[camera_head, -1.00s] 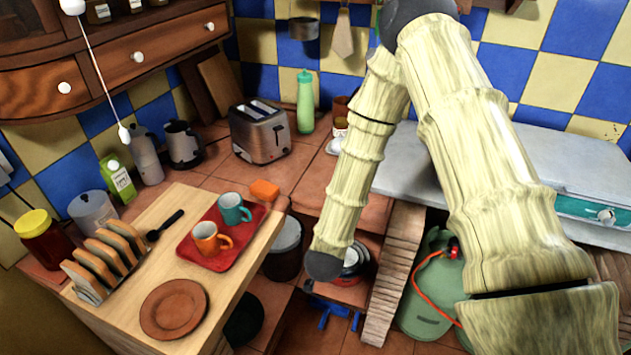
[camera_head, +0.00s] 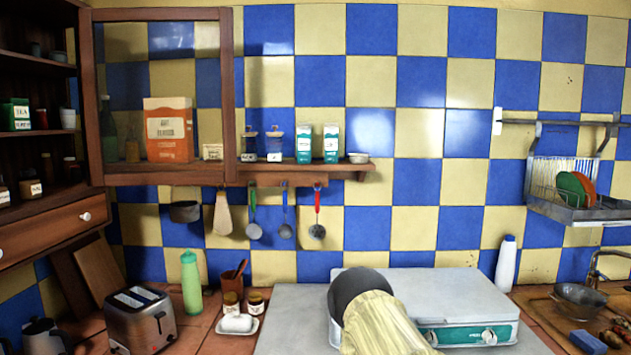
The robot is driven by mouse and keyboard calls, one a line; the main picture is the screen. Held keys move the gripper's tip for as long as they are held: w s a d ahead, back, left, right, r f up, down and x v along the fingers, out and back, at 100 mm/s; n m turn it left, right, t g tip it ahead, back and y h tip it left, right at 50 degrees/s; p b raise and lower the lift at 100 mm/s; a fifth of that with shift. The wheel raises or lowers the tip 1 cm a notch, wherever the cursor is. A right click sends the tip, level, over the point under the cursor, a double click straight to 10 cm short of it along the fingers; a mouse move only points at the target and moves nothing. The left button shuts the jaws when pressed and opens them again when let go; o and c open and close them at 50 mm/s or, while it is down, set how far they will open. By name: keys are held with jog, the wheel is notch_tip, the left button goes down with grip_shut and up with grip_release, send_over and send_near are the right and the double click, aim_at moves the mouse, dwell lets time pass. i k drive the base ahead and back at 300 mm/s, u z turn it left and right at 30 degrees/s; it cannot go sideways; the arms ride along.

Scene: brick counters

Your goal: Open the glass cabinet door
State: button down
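The glass cabinet door (camera_head: 228,80) is a brown wooden frame with a clear pane at the upper left, on the tiled wall. It looks shut. Through the pane I see an orange box (camera_head: 170,135), a dark bottle and a small pale box on the cabinet floor. No handle on the door can be clearly made out. My gripper is out of view.
An open shelf (camera_head: 305,168) with jars and cartons adjoins the cabinet's right side, with utensils hanging below. A toaster (camera_head: 140,315), green bottle (camera_head: 191,282) and grey stove (camera_head: 440,290) stand on the counter. A dish rack (camera_head: 575,205) hangs at right. Wall space above the shelf is free.

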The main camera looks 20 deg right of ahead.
aim_at(88, 17)
jog(key=z, duration=0.55)
jog(key=i, duration=0.9)
jog(key=u, duration=1.1)
